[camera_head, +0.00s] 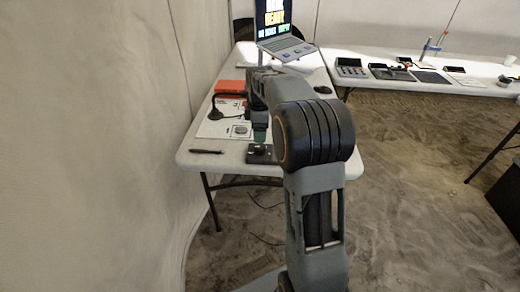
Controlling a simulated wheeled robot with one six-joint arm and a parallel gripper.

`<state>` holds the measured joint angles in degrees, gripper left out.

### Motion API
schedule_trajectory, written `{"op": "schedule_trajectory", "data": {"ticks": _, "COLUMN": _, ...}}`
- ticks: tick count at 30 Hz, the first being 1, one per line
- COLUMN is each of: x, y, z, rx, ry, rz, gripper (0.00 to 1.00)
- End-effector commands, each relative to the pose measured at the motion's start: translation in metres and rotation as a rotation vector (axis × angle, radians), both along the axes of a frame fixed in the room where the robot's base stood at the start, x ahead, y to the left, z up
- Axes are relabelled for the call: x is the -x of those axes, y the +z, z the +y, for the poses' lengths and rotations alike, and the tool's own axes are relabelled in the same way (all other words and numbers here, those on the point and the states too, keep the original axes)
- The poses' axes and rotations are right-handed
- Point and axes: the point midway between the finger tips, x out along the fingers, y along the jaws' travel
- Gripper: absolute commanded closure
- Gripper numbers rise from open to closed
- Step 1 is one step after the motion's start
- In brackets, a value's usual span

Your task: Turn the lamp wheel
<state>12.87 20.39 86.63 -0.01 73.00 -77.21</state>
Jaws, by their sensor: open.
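A small dark box (260,156) with a round knob-like top lies near the front edge of the white table; it may be the lamp wheel, but it is too small to be sure. A black lamp-like object (215,113) with a curved neck stands to its left and farther back. My gripper (260,138) points down just above the dark box, open, with greenish fingers. I cannot tell whether the fingers touch the knob or surround it. My arm hides the right side of the box's surroundings and part of the table.
The white table (190,162) also holds a black pen-like tool (206,151), white sheets, an orange box (229,87) and a laptop (287,47) at the back. A second table (400,88) with trays stands at the back right. Sandy floor (430,150) lies open between.

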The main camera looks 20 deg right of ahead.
Motion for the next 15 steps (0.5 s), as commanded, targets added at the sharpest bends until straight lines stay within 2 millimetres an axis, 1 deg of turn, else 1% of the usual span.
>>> {"op": "schedule_trajectory", "data": {"ticks": 1, "x": 0.001, "y": -0.013, "z": 0.0, "rx": 0.0, "ry": 0.0, "rz": 0.003, "gripper": 0.33}}
{"op": "schedule_trajectory", "data": {"ticks": 6, "x": 0.001, "y": -0.041, "z": 0.0, "rx": 0.0, "ry": 0.0, "rz": 0.003, "gripper": 0.33}}
{"op": "schedule_trajectory", "data": {"ticks": 10, "x": 0.001, "y": -0.056, "z": 0.0, "rx": -0.001, "ry": -0.001, "rz": 0.002, "gripper": 0.33}}
{"op": "schedule_trajectory", "data": {"ticks": 15, "x": 0.0, "y": -0.067, "z": 0.0, "rx": 0.0, "ry": -0.001, "rz": 0.0, "gripper": 0.33}}
